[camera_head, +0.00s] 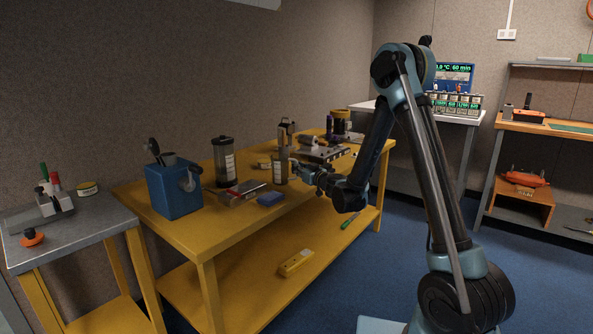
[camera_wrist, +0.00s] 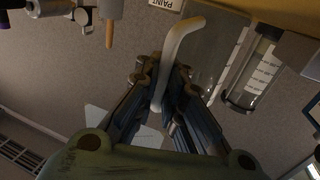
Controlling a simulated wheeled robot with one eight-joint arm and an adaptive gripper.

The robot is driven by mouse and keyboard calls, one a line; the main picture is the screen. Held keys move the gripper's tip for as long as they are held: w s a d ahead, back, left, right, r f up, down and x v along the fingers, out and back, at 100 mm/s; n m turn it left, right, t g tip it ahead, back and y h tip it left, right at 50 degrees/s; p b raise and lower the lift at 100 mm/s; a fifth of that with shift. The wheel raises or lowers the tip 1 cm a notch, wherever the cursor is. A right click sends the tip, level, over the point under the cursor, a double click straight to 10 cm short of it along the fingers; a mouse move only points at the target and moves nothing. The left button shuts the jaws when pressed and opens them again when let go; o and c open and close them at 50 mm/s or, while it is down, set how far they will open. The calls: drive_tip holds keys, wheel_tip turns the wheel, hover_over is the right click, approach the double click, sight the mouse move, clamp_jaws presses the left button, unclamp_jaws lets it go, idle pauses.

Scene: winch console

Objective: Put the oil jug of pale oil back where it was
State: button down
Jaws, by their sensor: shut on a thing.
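The oil jug (camera_head: 280,169) is a small clear jug with a pale label, upright over the yellow workbench's middle. In the wrist view its see-through grey body (camera_wrist: 212,58) lies behind a bent off-white handle (camera_wrist: 181,36). My gripper (camera_head: 298,166) comes in from the right, beside the jug. In the wrist view my gripper (camera_wrist: 162,82) is shut on the handle, which runs down between the fingers. I cannot tell whether the jug's base touches the bench. The oil's tint is hard to make out.
A larger clear labelled canister (camera_head: 224,160) stands to the left; it also shows in the wrist view (camera_wrist: 254,75).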

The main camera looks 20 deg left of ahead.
drive_tip(key=shift+f, duration=0.1)
drive_tip(key=c, duration=1.7)
unclamp_jaws()
drive_tip(key=v, duration=1.2)
drive_tip(key=shift+s, duration=0.1)
